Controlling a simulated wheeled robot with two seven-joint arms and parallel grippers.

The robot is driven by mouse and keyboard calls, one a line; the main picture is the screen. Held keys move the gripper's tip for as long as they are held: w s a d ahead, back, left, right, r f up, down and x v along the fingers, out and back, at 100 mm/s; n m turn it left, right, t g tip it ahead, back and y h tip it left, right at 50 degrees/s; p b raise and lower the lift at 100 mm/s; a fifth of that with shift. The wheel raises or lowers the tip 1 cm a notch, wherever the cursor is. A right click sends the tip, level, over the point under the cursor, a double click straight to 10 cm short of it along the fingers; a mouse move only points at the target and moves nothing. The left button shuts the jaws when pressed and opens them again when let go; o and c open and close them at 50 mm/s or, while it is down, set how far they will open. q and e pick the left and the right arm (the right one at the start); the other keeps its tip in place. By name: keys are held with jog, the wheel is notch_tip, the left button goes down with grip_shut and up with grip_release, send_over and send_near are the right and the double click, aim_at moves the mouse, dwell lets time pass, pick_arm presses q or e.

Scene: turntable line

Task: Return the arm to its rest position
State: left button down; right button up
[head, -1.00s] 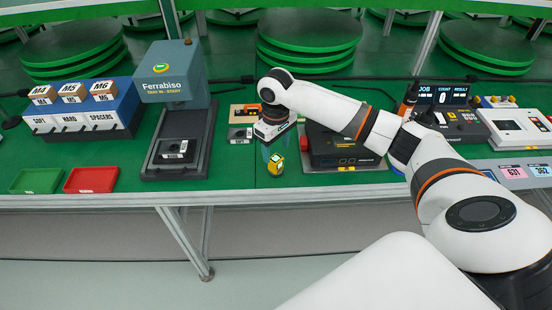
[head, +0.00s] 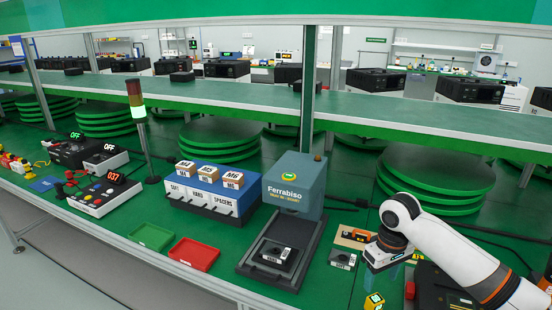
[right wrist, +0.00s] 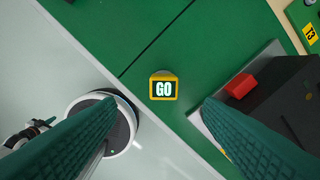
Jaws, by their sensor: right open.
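My right arm comes in from the right edge of the head view. Its gripper (head: 384,276) points down over the green bench, close to a small yellow button block (head: 374,301). In the right wrist view the two teal fingers of the right gripper (right wrist: 160,108) are wide apart with nothing between them. The yellow block, marked GO (right wrist: 163,88), shows just beyond the fingertips, apart from both. My left gripper is in no view.
A Ferrabiso press (head: 293,188) stands left of the arm. Red (head: 194,254) and green (head: 152,237) trays lie near the front edge. A black device with a red part (right wrist: 240,86) sits close to the right finger. A signal tower (head: 139,112) stands farther left.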

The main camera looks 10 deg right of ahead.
jog(key=s+a+f+n+t+y, duration=0.2)
jog(key=s+a+f+n, duration=0.1)
jog(key=s+a+f, duration=1.1)
jog(key=s+d+r+m+t+h, duration=0.1)
jog(key=s+r+m, duration=0.1)
jog(key=s, duration=0.4)
jog(key=s+d+r+m+t+h, duration=0.1)
jog(key=s+d+m, duration=0.1)
jog(key=s, duration=0.5)
notch_tip(320, 180, down, 25)
jog(key=g, duration=0.2)
jog(key=s+d+f+g, duration=0.1)
jog(key=s+d+f, duration=0.1)
jog(key=s+f, duration=1.5)
jog(key=shift+d+n, duration=0.25)
jog(key=shift+n, duration=0.05)
jog(key=shift+f, duration=0.1)
